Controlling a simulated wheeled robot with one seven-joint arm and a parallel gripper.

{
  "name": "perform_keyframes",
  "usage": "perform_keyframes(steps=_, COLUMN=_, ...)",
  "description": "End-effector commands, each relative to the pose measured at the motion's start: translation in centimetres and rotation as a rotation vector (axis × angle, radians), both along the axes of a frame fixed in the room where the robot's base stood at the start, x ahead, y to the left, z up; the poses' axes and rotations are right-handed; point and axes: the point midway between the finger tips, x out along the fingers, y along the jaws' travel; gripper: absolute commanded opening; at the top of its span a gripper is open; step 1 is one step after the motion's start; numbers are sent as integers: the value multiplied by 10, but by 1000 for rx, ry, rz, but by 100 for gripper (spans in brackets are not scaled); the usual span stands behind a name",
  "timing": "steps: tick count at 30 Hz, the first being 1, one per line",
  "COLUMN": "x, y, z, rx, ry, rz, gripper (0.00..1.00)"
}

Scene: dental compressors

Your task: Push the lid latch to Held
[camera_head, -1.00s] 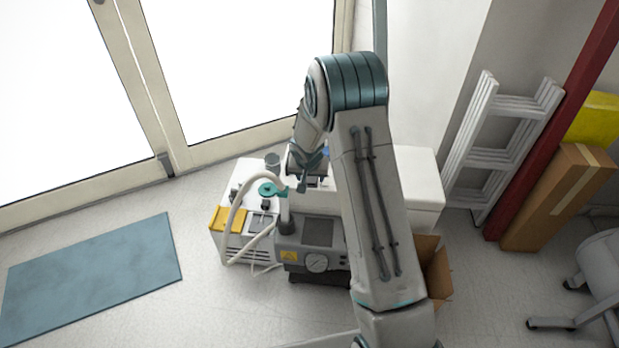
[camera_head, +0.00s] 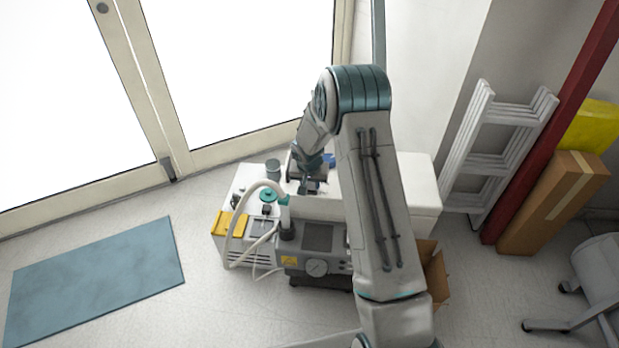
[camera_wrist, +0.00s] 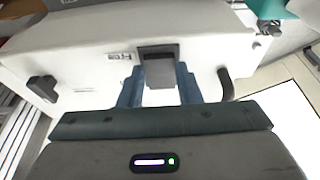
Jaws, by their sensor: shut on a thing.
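The lid latch (camera_wrist: 160,76) is a grey tab below a dark recess in a white case (camera_wrist: 210,42) in the wrist view. My gripper (camera_wrist: 157,84) has its two blue fingers on either side of this tab, and it is shut on it. The finger tips lie close to the case's face. In the head view my gripper (camera_head: 308,187) is at the white case (camera_head: 420,190) behind the grey compressor unit. My arm hides part of the case there, and the latch cannot be made out.
A white unit with a yellow part (camera_head: 229,224) and a pale hose (camera_head: 238,225) stand left. An open cardboard box (camera_head: 437,275) is right of my arm. The floor at left is clear around a blue mat (camera_head: 95,275).

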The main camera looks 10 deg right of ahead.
Motion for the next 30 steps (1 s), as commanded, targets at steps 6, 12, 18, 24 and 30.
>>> perform_keyframes(steps=6, x=5, y=-2, z=7, rx=34, ry=91, rz=-4, gripper=8)
perform_keyframes(steps=12, x=6, y=-2, z=5, rx=54, ry=146, rz=-1, gripper=8)
perform_keyframes(steps=18, x=6, y=-1, z=4, rx=55, ry=150, rz=0, gripper=8)
perform_keyframes(steps=24, x=6, y=-1, z=4, rx=55, ry=150, rz=0, gripper=53)
perform_keyframes(steps=30, x=5, y=-1, z=4, rx=55, ry=150, rz=0, gripper=53)
